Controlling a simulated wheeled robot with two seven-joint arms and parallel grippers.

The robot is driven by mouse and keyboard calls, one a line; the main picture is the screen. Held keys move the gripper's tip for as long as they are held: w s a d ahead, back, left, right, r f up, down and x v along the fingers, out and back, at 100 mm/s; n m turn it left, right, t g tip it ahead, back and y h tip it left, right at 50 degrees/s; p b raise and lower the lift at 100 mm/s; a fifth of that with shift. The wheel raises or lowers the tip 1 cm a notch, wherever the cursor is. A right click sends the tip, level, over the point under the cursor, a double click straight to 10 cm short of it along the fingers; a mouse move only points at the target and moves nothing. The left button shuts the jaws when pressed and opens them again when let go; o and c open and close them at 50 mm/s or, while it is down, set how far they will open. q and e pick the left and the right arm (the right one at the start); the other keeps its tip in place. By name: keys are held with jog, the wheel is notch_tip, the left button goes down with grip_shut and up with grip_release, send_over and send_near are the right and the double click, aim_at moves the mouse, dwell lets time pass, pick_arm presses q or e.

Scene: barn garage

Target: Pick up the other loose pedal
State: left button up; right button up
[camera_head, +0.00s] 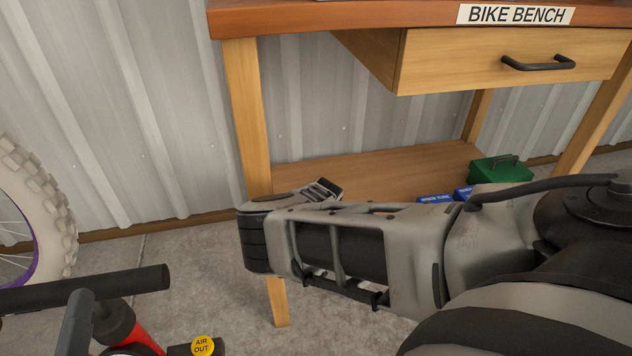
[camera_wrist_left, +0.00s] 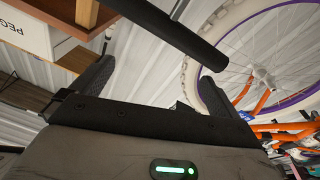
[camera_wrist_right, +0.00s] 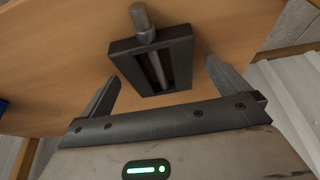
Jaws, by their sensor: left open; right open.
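A dark grey pedal (camera_wrist_right: 153,62) lies on the wooden shelf (camera_wrist_right: 75,50) in the right wrist view, its axle end pointing away from the hand. My right gripper (camera_wrist_right: 161,76) is open, with one finger on each side of the pedal's near part; whether they touch it I cannot tell. In the head view my right arm reaches over the lower shelf (camera_head: 390,172) and hides most of that spot. My left gripper (camera_wrist_left: 155,85) is open and empty in the left wrist view, with a black bar (camera_wrist_left: 170,28) crossing beyond its fingers.
On the shelf's right stand a green toolbox (camera_head: 500,170) and blue boxes (camera_head: 436,198). A bench leg (camera_head: 247,115) and the drawer (camera_head: 510,58) frame the shelf. A pump (camera_head: 130,320) with a black handle and a white-tyred wheel (camera_head: 45,210) stand at left.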

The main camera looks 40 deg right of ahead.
jog(key=shift+f, duration=0.2)
jog(key=shift+c, duration=0.7)
jog(key=c, duration=1)
